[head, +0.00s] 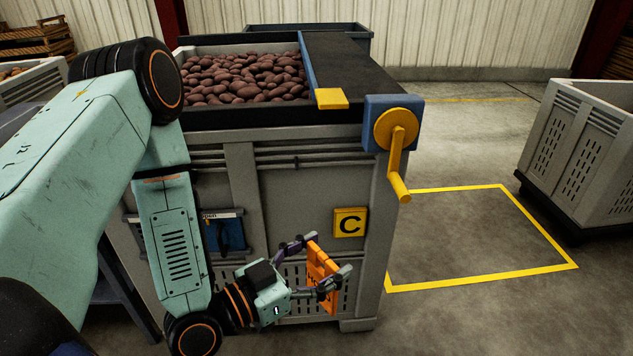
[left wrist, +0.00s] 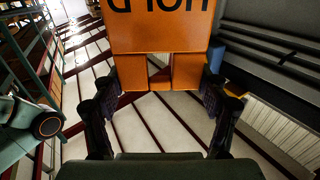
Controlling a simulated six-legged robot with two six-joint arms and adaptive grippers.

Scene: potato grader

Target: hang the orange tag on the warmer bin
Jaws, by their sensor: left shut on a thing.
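In the left wrist view the orange tag (left wrist: 160,28) fills the top middle between the two fingers, with upside-down dark lettering that seems to read HOLD. The bin holds many reddish potatoes (head: 243,77). A blue holder (head: 225,235) with a white label strip is on its front, partly behind my arm. I cannot tell whether the tag touches the bin. My right gripper is not in view.
A yellow crank (head: 399,150) on a blue box juts from the bin's upper right corner. A yellow-outlined floor area (head: 480,240) right of it is empty. Another grey bin (head: 590,145) stands at the far right. Another crate (head: 32,85) is at the left.

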